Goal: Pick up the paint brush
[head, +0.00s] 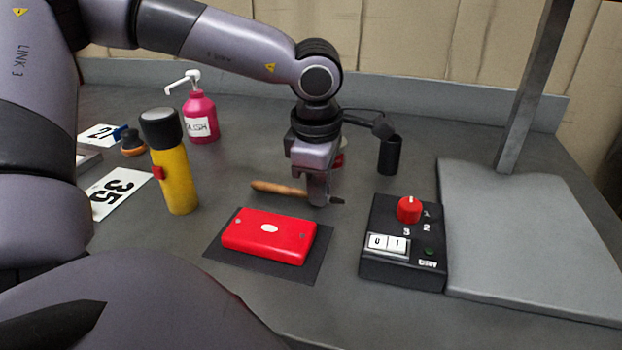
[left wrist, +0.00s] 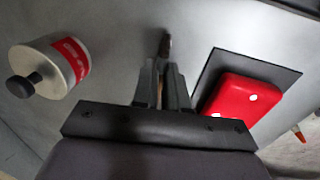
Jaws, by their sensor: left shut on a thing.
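The paint brush (head: 278,188) has a wooden handle that points left in the head view, with its dark tip just right of my gripper. My left gripper (head: 319,200) is shut on the brush around its middle, low over the grey bench. In the left wrist view, the brush (left wrist: 166,45) sticks out beyond the fingers of my left gripper (left wrist: 163,75). Whether the brush touches the bench is hard to tell. My right gripper is not in view.
A red box (head: 268,237) on a dark mat lies in front of the gripper. A black control box (head: 404,242) stands to the right. A yellow flashlight (head: 172,165) and pink pump bottle (head: 201,115) stand left. A white tin (left wrist: 48,67) is close by.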

